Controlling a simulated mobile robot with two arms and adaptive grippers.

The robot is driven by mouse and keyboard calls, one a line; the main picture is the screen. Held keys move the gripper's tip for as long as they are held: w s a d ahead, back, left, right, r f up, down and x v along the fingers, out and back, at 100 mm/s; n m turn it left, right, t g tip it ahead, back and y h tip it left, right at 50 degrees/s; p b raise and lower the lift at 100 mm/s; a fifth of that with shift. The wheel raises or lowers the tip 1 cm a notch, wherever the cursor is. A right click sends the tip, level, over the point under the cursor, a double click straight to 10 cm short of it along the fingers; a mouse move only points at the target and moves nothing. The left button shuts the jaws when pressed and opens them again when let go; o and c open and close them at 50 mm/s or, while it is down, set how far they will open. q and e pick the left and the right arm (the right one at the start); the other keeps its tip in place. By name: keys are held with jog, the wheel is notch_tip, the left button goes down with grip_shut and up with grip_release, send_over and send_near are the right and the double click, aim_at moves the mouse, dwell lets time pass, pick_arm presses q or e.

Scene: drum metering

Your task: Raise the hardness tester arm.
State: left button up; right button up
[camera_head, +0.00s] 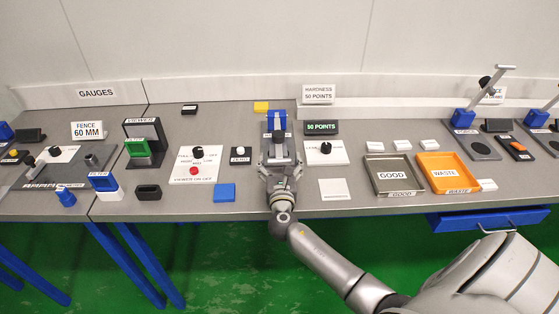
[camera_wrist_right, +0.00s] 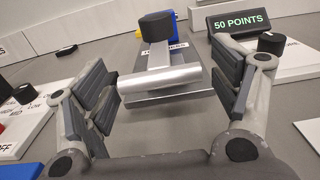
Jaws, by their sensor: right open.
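The hardness tester has a blue body (camera_head: 277,117) at the back middle of the bench, below the sign "HARDNESS 50 POINTS". In the right wrist view, its arm ends in a silver crossbar (camera_wrist_right: 160,86), with a black round weight or knob (camera_wrist_right: 157,26) behind it. The arm lies low, over a grey base plate (camera_wrist_right: 165,108). My right gripper (camera_head: 279,158) is in front of the tester. In the wrist view its fingers are open on both sides of the crossbar, with gaps and no visible contact. My left gripper is not in view.
A green "50 POINTS" display (camera_head: 321,128) and a white dial plate (camera_head: 325,152) stand right of the tester. A "GOOD" tray (camera_head: 375,183) and orange "WASTE" tray (camera_head: 425,181) lie further right. A blue block (camera_head: 224,192) and a white panel (camera_head: 196,165) are to the left.

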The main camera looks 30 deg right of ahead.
jog(key=shift+w+d, duration=0.15)
jog(key=shift+w, duration=0.1)
